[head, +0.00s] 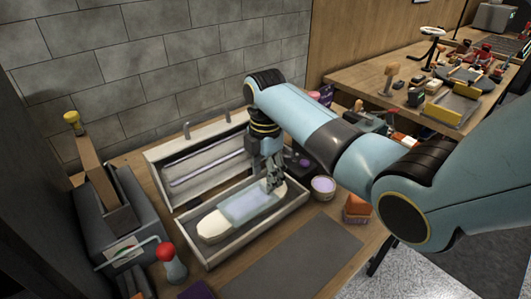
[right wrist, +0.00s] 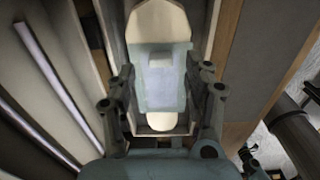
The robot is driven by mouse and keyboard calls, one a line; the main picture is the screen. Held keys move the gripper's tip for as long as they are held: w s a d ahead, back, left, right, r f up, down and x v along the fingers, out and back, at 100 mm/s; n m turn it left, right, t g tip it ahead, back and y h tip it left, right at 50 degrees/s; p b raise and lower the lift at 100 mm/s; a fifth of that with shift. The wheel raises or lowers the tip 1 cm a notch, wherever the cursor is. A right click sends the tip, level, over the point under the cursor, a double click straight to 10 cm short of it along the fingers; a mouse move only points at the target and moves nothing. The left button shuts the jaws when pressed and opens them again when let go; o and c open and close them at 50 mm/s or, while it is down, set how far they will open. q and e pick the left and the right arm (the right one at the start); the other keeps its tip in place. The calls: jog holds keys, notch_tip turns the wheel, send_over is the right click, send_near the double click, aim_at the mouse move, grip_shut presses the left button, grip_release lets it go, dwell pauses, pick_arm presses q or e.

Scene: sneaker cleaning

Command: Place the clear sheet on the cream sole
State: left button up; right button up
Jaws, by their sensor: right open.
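The cream sole (head: 212,228) lies lengthwise in a pale open-topped tray (head: 255,237). The clear sheet (head: 246,207), pale bluish and see-through, lies across the sole's middle; both sole ends stick out beyond it. In the right wrist view the sheet (right wrist: 165,92) lies over the sole (right wrist: 158,20), with a small pale raised piece near its middle. My right gripper (head: 271,184) is over the tray's right end. Its fingers (right wrist: 166,76) are spread on either side of the sheet, open, with nothing clamped between them. My left gripper is out of view.
A long pale case (head: 160,152) with rods stands behind the tray. A small bowl (head: 323,185) and an orange-brown block (head: 357,207) are to the right. A grey mat (head: 297,262) lies in front. A dark machine with a red-knobbed lever (head: 167,252) stands left.

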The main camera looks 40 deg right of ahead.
notch_tip(320, 180, up, 9)
jog(key=shift+s+f, duration=0.1)
dwell(0.7)
